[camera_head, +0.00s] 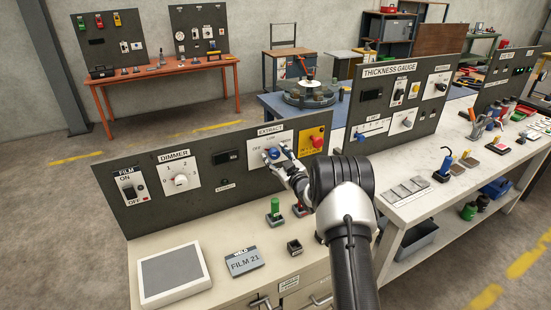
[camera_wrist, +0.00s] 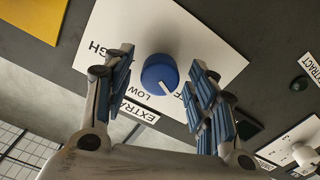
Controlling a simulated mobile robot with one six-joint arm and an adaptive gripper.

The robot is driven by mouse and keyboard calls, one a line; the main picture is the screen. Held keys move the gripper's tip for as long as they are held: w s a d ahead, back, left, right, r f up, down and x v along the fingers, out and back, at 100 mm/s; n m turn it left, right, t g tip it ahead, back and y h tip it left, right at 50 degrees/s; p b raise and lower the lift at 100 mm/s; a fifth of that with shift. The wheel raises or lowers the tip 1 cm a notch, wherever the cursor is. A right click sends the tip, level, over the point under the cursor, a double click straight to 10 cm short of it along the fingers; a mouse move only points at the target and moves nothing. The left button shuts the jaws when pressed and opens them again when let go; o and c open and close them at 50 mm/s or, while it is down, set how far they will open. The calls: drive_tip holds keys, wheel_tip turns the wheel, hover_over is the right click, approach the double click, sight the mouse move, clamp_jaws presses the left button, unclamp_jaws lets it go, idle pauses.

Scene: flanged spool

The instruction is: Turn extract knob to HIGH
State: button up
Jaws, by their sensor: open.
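The extract knob (camera_wrist: 160,74) is a round blue knob on a white plate (camera_wrist: 215,40) on the dark panel. In the wrist view the plate appears roughly upside down, with HIGH at left, LOW below and a partly hidden OFF at lower right. The knob's white mark points to the lower right, towards the OFF side. My gripper (camera_wrist: 161,78) is open, with one finger on each side of the knob and visible gaps between. In the head view my gripper (camera_head: 280,160) is in front of the EXTRACT plate (camera_head: 288,137) and covers part of it.
A yellow plate with a red control (camera_head: 316,137) is just right of the extract plate. The white DIMMER knob (camera_head: 181,180) and FILM switch (camera_head: 130,188) are left. A green-topped part (camera_head: 275,207) stands on the bench below my gripper.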

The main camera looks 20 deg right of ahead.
drive_tip(key=shift+w, duration=0.4)
drive_tip(key=c, duration=1)
drive_tip(key=shift+c, duration=0.2)
